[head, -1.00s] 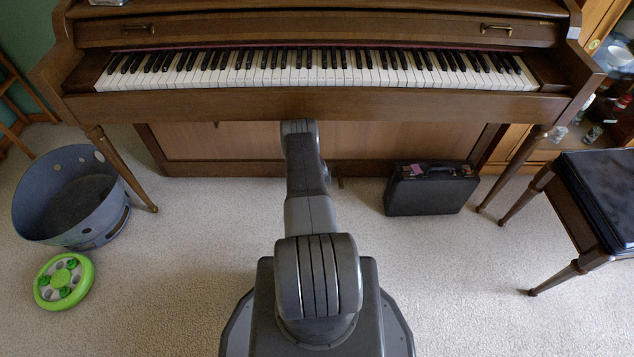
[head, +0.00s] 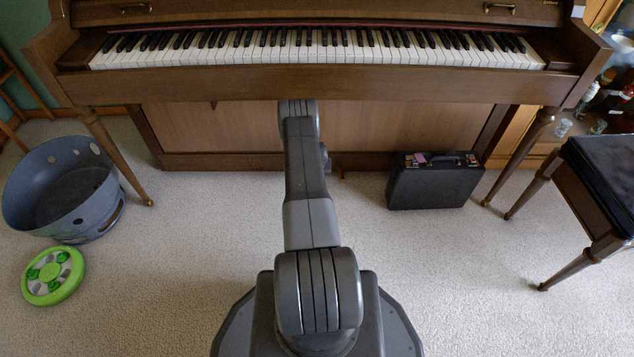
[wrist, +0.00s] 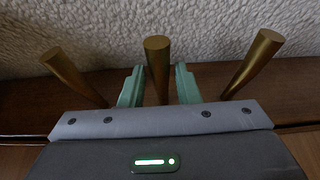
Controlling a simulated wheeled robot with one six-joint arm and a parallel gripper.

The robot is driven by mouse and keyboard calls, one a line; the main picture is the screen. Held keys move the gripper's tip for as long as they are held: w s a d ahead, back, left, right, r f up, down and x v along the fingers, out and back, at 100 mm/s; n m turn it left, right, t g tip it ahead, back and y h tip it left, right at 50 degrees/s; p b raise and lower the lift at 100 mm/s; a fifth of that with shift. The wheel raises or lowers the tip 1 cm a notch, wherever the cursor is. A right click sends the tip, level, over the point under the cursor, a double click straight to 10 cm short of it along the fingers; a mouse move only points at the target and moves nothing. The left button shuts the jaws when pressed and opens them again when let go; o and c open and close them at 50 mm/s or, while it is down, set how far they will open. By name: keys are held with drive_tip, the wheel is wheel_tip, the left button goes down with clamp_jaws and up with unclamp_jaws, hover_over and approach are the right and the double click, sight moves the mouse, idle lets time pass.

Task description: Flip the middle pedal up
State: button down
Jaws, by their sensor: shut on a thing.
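Three brass pedals stick out from the piano's lower board in the wrist view. The middle pedal (wrist: 157,50) lies between the two green fingers of my gripper (wrist: 160,82), which is shut on it. The left pedal (wrist: 75,78) and the right pedal (wrist: 254,62) stand apart, outside the fingers. In the head view my arm reaches forward under the keyboard of the brown upright piano (head: 400,88). The arm hides my gripper and the middle pedal there.
A black briefcase (head: 434,181) stands on the carpet right of my arm. A grey tub (head: 30,203) and a green round toy (head: 52,276) are at the left. A black-topped bench (head: 610,170) is at the right.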

drive_tip(key=shift+w+r, duration=0.3)
drive_tip(key=shift+r, duration=0.05)
drive_tip(key=c, duration=1.2)
unclamp_jaws()
drive_tip(key=shift+r, duration=0.15)
drive_tip(key=shift+o, duration=0.6)
drive_tip(key=shift+s+f, duration=0.2)
drive_tip(key=b+v, duration=0.1)
drive_tip(key=v, duration=1.3)
drive_tip(key=shift+b, duration=0.35)
drive_tip(key=shift+f, duration=0.1)
drive_tip(key=shift+f, duration=0.15)
